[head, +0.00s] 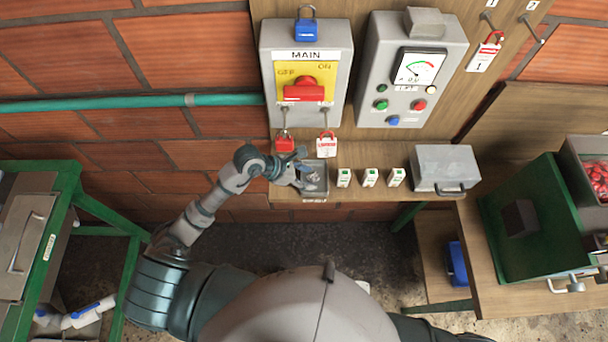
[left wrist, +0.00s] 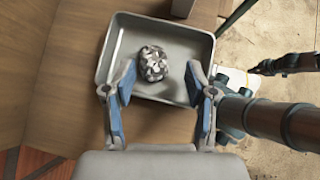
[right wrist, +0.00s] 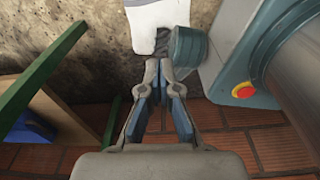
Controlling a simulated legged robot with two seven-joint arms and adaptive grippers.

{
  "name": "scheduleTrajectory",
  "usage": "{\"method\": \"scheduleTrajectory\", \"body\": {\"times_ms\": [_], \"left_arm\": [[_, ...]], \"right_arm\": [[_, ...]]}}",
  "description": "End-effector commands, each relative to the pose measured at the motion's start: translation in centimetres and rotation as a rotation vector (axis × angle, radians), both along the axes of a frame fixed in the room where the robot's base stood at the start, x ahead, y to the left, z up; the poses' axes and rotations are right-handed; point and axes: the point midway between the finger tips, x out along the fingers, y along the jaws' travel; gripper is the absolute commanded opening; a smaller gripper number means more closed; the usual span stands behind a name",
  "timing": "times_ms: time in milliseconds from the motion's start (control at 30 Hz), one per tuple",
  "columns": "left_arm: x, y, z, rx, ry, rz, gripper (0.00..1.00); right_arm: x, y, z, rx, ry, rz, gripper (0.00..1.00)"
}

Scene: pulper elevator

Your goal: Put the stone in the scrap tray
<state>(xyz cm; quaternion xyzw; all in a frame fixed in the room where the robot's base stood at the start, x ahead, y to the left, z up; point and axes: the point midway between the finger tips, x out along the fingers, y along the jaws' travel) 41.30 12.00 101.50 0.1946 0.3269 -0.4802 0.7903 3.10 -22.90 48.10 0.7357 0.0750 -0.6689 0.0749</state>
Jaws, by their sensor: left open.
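The stone (left wrist: 153,63) is a rough, lumpy, grey and white piece lying on the floor of the scrap tray (left wrist: 163,22) in the left wrist view. The tray is a small grey metal box; in the head view it (head: 316,198) stands on the wooden shelf below the main switch box. My left gripper (head: 300,178) is at the tray. Its fingers (left wrist: 162,85) are open and apart, over the near side of the tray, and hold nothing. My right gripper (right wrist: 158,70) points down away from the shelf, its fingertips close together with a narrow gap and nothing seen between them.
Several small white labelled blocks (head: 370,177) and a grey metal box (head: 444,168) stand right of the tray. A green bin (head: 530,225) is at the right. A green-framed bench (head: 62,225) is at the left.

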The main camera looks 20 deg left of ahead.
Motion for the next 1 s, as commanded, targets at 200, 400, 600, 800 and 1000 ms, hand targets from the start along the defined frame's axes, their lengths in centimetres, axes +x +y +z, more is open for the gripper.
{"method": "scheduleTrajectory", "body": {"times_ms": [200, 400, 600, 800, 1000], "left_arm": [[-0.1, 0.1, 0.1, -0.006, -0.002, -0.001, 0.56], [-0.1, 0.2, 0.2, -0.006, -0.002, -0.002, 0.56], [-0.7, 1.5, 1.5, -0.002, -0.005, -0.001, 0.56], [-3.0, 5.8, 1.6, 0.003, 0.001, 0.001, 0.56], [-5.2, 10.0, 1.7, -0.001, 0.001, -0.001, 0.56]], "right_arm": [[-0.2, -1.2, 0.0, -0.015, 0.004, 0.004, 0.00], [-0.1, -1.4, 0.0, -0.017, 0.004, 0.004, 0.00], [-0.2, -1.4, -0.4, -0.017, 0.004, 0.004, 0.00], [-0.2, -1.3, -2.3, -0.015, 0.004, 0.003, 0.00], [-0.2, -1.1, -4.0, -0.014, 0.005, 0.002, 0.00]]}}
